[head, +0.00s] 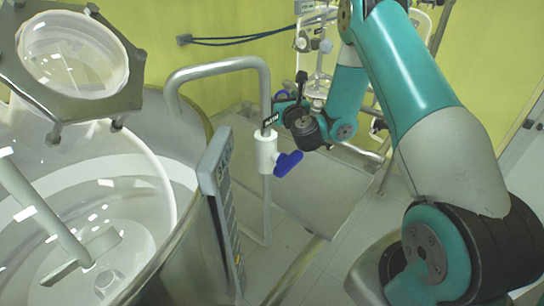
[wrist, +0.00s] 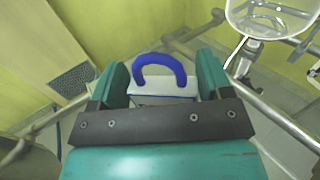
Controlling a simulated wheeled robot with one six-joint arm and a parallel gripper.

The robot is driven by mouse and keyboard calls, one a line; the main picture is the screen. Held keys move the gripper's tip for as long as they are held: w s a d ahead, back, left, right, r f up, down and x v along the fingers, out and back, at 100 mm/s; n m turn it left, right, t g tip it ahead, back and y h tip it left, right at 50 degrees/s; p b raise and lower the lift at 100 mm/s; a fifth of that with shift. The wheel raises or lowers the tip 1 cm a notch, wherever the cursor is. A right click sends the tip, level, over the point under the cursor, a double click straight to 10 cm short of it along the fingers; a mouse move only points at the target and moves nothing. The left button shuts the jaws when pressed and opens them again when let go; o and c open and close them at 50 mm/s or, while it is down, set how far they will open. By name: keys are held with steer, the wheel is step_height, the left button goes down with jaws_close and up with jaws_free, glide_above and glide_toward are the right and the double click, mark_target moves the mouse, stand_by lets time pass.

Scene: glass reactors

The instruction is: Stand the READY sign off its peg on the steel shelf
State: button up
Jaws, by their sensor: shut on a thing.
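My gripper (head: 288,112) is in the upper middle of the head view, just right of the bent steel pipe. In the wrist view my gripper (wrist: 163,88) has its two teal fingers on either side of a pale block with a blue arched handle (wrist: 160,70), which I take to be the READY sign. It is shut on this piece. The sign's face and lettering cannot be read there. No peg can be made out. A flat grey surface (head: 315,190), possibly the steel shelf, lies below and beyond the gripper in the head view.
The bent steel pipe (head: 220,70) carries a white valve (head: 264,150) with a blue lever (head: 288,162), close below my gripper. A large glass reactor vessel (head: 100,200) fills the left. A round glass vessel (wrist: 275,18) shows upper right in the wrist view.

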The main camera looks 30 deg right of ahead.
step_height(320, 180, down, 19)
steer(key=b, duration=1.7)
steer(key=shift+f, duration=0.15)
steer(key=shift+f, duration=0.15)
steer(key=o, duration=0.6)
steer(key=shift+f+b, duration=0.1)
steer(key=shift+b, duration=0.2)
steer(key=shift+c, duration=0.2)
steer(key=o, duration=0.4)
steer(key=shift+o, duration=0.2)
steer(key=shift+r, duration=0.2)
